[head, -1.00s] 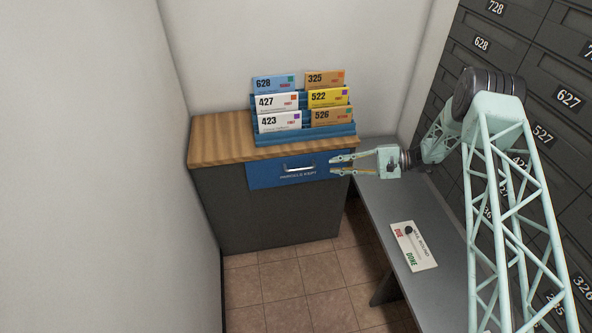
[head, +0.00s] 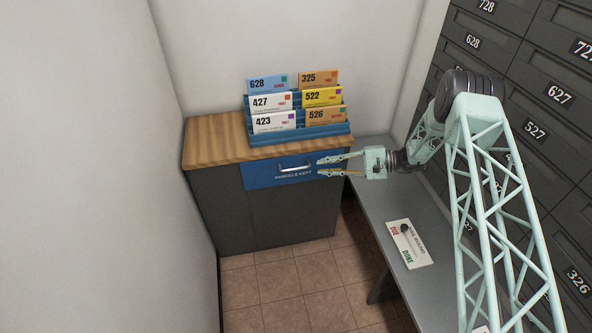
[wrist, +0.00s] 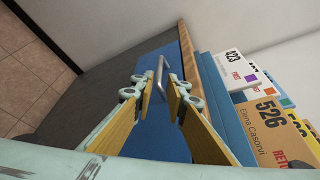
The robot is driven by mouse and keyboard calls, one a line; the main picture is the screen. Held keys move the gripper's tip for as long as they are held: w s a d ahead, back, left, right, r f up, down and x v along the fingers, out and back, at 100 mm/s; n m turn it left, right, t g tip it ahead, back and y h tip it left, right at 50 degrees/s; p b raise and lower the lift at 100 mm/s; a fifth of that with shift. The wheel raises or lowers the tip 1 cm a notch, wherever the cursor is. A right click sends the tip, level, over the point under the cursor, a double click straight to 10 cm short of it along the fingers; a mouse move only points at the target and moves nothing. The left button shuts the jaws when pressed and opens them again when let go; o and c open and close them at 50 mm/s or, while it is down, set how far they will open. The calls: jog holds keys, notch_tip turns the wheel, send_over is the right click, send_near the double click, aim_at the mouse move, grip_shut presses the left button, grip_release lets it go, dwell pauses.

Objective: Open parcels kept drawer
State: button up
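The parcels kept drawer (head: 262,178) is a blue front with a label, set in the dark cabinet under a wooden top. It looks shut. Its silver bar handle (head: 294,167) shows in the head view and also in the wrist view (wrist: 160,76). My gripper (head: 320,167) is open and empty, just right of the handle in the head view. In the wrist view its two fingers (wrist: 155,88) point toward the handle, which shows between and beyond the fingertips. The fingers look apart from the handle.
A blue rack (head: 300,138) with several numbered letters stands on the wooden top (head: 215,140). A grey bench (head: 375,205) with a mail round card (head: 409,243) is at right. Numbered mailboxes (head: 545,130) line the right wall. The tiled floor (head: 300,285) in front is clear.

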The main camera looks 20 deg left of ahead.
aim_at(298, 169)
jog(key=b+x, duration=0.1)
jog(key=x, duration=1)
jog(key=shift+a+f, duration=0.2)
jog(key=shift+a, duration=0.05)
grip_shut()
jog(key=shift+s, duration=0.2)
